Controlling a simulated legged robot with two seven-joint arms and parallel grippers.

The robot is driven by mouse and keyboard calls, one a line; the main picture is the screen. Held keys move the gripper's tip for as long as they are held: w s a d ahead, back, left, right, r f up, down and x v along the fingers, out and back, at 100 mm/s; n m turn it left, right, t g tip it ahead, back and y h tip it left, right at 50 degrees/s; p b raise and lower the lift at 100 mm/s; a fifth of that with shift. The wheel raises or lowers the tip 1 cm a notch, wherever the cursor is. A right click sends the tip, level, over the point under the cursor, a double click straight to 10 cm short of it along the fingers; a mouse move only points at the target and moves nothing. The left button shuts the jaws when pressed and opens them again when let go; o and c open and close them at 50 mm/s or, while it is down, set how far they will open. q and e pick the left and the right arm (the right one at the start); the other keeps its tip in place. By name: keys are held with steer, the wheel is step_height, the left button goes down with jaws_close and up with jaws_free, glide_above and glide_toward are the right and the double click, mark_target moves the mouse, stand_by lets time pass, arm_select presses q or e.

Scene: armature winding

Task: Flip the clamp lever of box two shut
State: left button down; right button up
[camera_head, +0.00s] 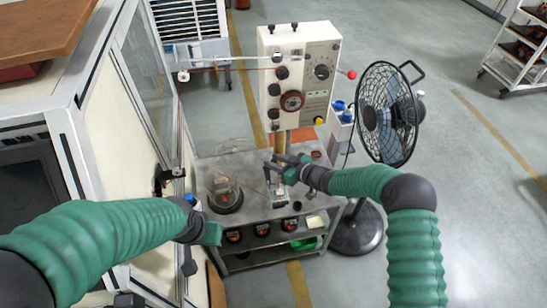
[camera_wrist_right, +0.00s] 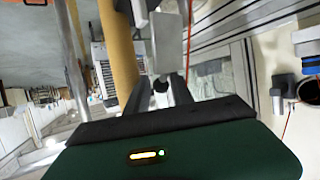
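A fixture with a small pale metal block (camera_head: 280,198) and an upright dark clamp part (camera_head: 267,172) stands on the grey bench (camera_head: 238,168). No label shows which box is box two. My right gripper (camera_head: 284,165) is over this fixture from the right, close to its upper end. In the right wrist view its two dark fingers (camera_wrist_right: 160,92) stand apart, with a small dark knob (camera_wrist_right: 160,85) between or just beyond them. A pale metal block (camera_wrist_right: 166,42) is ahead; contact cannot be told. My left gripper (camera_head: 211,232) is at the bench's front left, its fingers unclear.
A cream control box (camera_head: 298,85) with knobs and a red-ball lever (camera_head: 350,74) rises behind the bench. A black fan (camera_head: 388,115) stands right of it. A round dark coil holder (camera_head: 225,196) sits on the bench's left. A white-framed cabinet (camera_head: 120,120) bounds the left side.

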steer(key=shift+w+a+f, duration=0.15)
steer(key=shift+a, duration=0.1)
jaws_close()
stand_by(1.4)
